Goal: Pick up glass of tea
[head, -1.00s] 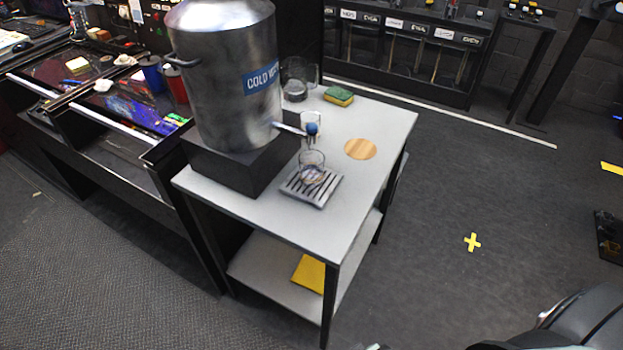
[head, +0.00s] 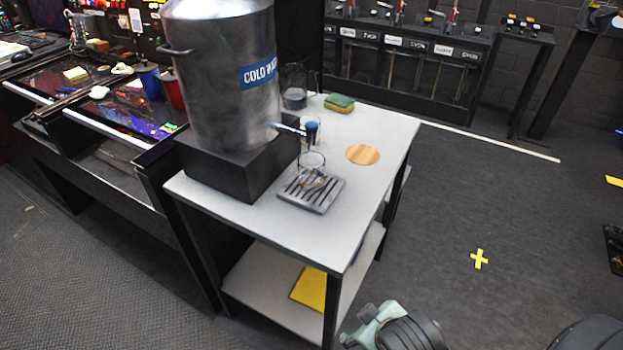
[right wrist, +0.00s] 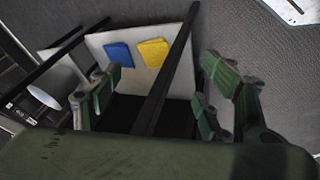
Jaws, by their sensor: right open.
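A clear glass (head: 312,168) stands upright on the slatted drip tray (head: 330,196), below the spout of the steel urn. I cannot tell how much liquid is in it. A second glass container (head: 295,97) with something dark low in it stands farther back, beside the urn. My right gripper (head: 368,322) is low at the front, below the tabletop and apart from the glass. In the right wrist view it (right wrist: 160,78) is open and empty, its green fingers spread, with the cart's lower shelf beyond. My left gripper is not in view.
The steel urn (head: 220,80) stands on a black block (head: 235,170) on the white cart top (head: 375,190). A sponge (head: 339,103) and a round wooden coaster (head: 363,154) lie on it. Yellow and blue cloths (right wrist: 153,52) lie on the lower shelf. Floor at right is open.

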